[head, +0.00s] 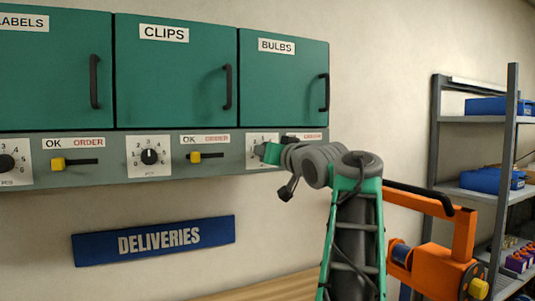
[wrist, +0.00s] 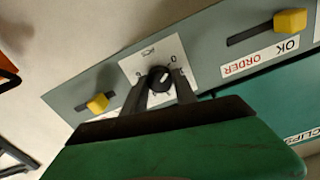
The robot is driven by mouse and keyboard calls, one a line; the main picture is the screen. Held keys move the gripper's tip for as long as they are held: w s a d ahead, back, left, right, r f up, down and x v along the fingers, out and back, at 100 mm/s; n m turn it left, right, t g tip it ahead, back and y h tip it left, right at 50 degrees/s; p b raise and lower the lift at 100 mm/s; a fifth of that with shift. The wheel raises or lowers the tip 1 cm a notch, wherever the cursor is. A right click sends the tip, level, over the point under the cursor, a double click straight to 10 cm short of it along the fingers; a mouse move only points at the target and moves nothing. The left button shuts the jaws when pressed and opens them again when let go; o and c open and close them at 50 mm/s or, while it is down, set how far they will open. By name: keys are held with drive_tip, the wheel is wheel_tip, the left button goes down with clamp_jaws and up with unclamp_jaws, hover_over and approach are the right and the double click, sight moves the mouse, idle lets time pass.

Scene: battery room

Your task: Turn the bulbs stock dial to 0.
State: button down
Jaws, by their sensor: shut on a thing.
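The bulbs stock dial (wrist: 158,77) is a black round knob on a white scale plate, under the green BULBS cabinet (head: 283,80). In the wrist view my gripper (wrist: 161,88) has one dark finger on each side of the knob and is shut on it. A white mark shows on the knob, but I cannot tell which number it points at. In the head view my gripper (head: 265,152) covers the dial, and only part of its scale plate (head: 254,139) shows.
The clips dial (head: 149,157) and its yellow order slider (head: 195,157) are to the left. The bulbs slider (wrist: 97,103) is close to my gripper in the wrist view. A blue DELIVERIES sign (head: 154,240) hangs below. Shelving (head: 512,120) and an orange object (head: 430,265) stand right.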

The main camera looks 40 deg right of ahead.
drive_tip(key=c, duration=1)
unclamp_jaws()
drive_tip(key=b+v, duration=0.1)
drive_tip(key=v, duration=0.6)
drive_tip(key=shift+s, duration=0.4)
drive_tip(key=shift+a, duration=0.15)
